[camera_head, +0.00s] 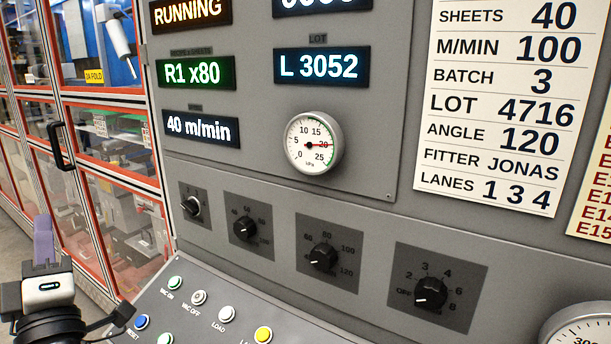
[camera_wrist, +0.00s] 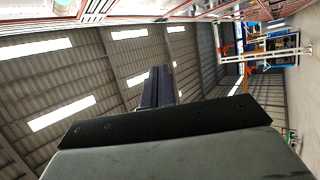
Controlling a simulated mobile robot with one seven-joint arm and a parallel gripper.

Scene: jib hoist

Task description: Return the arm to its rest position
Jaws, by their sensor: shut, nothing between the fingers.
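My gripper (camera_head: 43,240) is at the lower left in the head view, pointing up, in front of the red-framed glass guard doors and left of the sloped button panel. Its purple-grey fingers are together with nothing between them. In the wrist view the fingers (camera_wrist: 157,87) stand close side by side against the hall roof, and nothing is held. My gripper appears apart from the control panel (camera_head: 260,185); the head view shows only the end of the arm.
The grey panel carries displays, a pressure gauge (camera_head: 313,143) and several black knobs. Coloured buttons (camera_head: 226,313) sit on the sloped panel near my gripper. A black door handle (camera_head: 60,146) projects at left. The wrist view shows open space under the roof (camera_wrist: 90,70).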

